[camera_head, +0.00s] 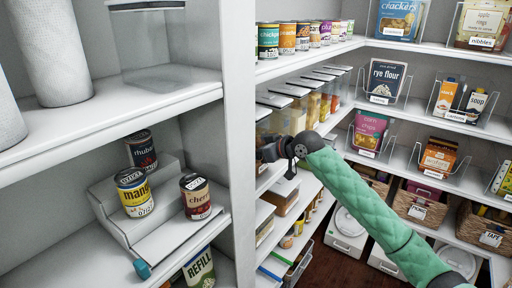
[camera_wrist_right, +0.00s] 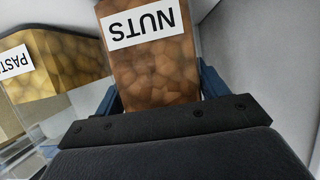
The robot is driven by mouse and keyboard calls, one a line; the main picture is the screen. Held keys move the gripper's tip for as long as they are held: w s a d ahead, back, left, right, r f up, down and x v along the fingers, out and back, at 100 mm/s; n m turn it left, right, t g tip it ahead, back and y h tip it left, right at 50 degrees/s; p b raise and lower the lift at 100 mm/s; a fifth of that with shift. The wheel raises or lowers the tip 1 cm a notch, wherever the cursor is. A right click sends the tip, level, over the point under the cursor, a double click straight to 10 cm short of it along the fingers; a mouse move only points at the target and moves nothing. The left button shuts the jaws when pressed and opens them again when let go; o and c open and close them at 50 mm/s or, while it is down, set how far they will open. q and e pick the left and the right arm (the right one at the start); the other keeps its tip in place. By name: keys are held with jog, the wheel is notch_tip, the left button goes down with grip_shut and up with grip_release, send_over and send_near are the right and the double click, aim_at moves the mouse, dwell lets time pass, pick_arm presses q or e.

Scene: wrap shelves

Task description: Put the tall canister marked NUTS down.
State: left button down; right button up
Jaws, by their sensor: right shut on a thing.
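The canister marked NUTS (camera_wrist_right: 150,75) fills the middle of the right wrist view, with brown contents and a white label that reads upside down there. My right gripper (camera_wrist_right: 160,92) is shut on it, one blue finger on each side. In the head view my right gripper (camera_head: 268,150) reaches in at the shelf just right of the white upright, which hides its tips and the NUTS canister. I cannot tell whether the canister's base touches the shelf. My left gripper is not in view.
A canister marked PASTA (camera_wrist_right: 60,65) stands close beside the NUTS canister. A row of lidded clear canisters (camera_head: 298,112) lines the shelf behind my gripper. The white upright (camera_head: 236,120) is close to its left. Cans (camera_head: 135,192) stand on a stepped riser farther left.

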dwell(0.4)
jog(key=o, duration=1.3)
jog(key=shift+f, duration=0.15)
jog(key=o, duration=0.3)
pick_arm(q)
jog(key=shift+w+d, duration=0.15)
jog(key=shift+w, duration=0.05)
pick_arm(e)
jog(key=shift+o, duration=0.2)
jog(key=shift+s+d, duration=0.1)
jog(key=shift+d, duration=0.05)
jog(key=shift+s+d+r+b, duration=0.2)
jog(key=shift+d+b, duration=0.1)
jog(key=shift+b, duration=0.15)
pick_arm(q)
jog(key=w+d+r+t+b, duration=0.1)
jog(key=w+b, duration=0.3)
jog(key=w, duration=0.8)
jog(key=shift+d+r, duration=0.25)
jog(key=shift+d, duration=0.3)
pick_arm(e)
jog(key=v, duration=1.1)
